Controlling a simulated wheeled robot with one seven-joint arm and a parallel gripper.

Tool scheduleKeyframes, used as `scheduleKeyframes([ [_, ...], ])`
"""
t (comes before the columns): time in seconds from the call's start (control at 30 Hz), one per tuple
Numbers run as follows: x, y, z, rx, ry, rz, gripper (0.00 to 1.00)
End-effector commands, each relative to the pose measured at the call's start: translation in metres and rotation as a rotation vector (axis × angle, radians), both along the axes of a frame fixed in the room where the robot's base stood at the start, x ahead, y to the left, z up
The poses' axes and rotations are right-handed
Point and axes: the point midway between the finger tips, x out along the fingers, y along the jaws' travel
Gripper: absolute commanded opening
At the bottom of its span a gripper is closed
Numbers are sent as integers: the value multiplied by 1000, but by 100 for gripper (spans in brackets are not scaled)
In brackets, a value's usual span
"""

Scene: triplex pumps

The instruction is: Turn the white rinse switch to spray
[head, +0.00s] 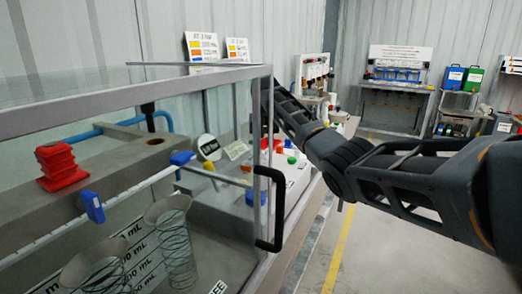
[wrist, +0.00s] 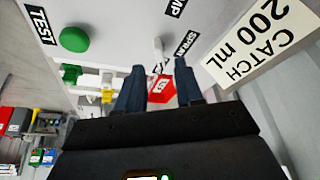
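The white rinse switch (wrist: 158,46) is a small white lever on a grey panel (wrist: 115,18) in the wrist view. The label SPRAY (wrist: 187,43) is to its right, and a partly cut-off label ending in MP (wrist: 175,7) is above it. My gripper (wrist: 159,67) is open, its two dark fingers apart. The switch shows just beyond the gap between the fingertips, and I see no contact. A red piece with white marking (wrist: 162,89) shows between the fingers, farther off. In the head view the glass case's frame hides my gripper, and I cannot make out the switch.
A green button (wrist: 75,39) with a TEST label (wrist: 40,25) is on the same panel. A CATCH 200 mL sign (wrist: 262,40) stands close on the right. In the head view a glass case (head: 266,120) with a black handle (head: 278,210) is left of my arm.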

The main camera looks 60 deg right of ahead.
Motion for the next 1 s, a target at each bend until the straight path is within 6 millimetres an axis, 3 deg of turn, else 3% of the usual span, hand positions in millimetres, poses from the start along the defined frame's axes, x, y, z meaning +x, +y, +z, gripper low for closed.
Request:
scheduleKeyframes([
  [0.1, 4, -6, -18, 1, 3, -1, 36],
  [0.3, 9, -13, -36, 0, 0, 0, 36],
  [0.67, 10, -14, -42, -2, -1, 0, 36],
  [1.0, 10, -14, -42, -1, -1, 0, 6],
])
